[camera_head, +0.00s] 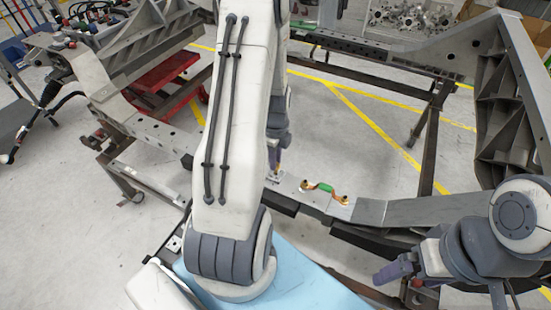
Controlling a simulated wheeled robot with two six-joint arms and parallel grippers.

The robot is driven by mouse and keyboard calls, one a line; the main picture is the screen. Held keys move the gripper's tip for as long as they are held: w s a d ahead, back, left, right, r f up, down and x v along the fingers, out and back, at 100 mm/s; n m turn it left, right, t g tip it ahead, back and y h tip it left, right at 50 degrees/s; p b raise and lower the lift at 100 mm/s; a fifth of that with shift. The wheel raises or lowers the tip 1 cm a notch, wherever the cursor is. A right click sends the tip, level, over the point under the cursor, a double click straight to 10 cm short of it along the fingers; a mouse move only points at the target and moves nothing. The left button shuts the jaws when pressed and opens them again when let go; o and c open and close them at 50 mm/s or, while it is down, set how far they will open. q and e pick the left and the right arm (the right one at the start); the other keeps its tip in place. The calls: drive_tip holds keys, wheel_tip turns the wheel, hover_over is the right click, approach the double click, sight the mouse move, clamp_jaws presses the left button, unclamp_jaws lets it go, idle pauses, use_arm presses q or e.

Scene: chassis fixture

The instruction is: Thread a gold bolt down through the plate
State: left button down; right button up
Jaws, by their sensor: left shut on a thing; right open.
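My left gripper (277,160) points down over the grey cross-beam, partly hidden behind my own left arm. It is shut on a small gold thing, taken as the gold bolt, which is too small and covered to see clearly. A small light plate (273,177) lies on the beam just under the fingertips. Whether the bolt touches the plate or is in a hole cannot be told. My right gripper (393,272) is open and empty at the lower right, in front of the beam and well away from the plate.
A gold bracket with a green middle (325,188) and dark knobs sits on the beam (370,211), right of the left gripper. Tall grey chassis frames (500,95) stand at the right. A red cart (165,80) stands behind at left. A light blue surface (300,280) is in front.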

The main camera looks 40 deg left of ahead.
use_arm(q)
drive_tip(key=shift+f, duration=0.4)
drive_tip(key=shift+f+b, duration=0.2)
drive_tip(key=shift+b, duration=0.1)
drive_tip(key=shift+f+b, duration=0.3)
drive_tip(key=shift+f, duration=0.15)
drive_tip(key=shift+f, duration=0.2)
idle(0.3)
drive_tip(key=n+p, duration=0.1)
drive_tip(key=n, duration=0.4)
drive_tip(key=shift+s, duration=0.1)
drive_tip(key=n, duration=0.5)
drive_tip(key=shift+d+f+p, duration=0.1)
drive_tip(key=shift+p, duration=0.25)
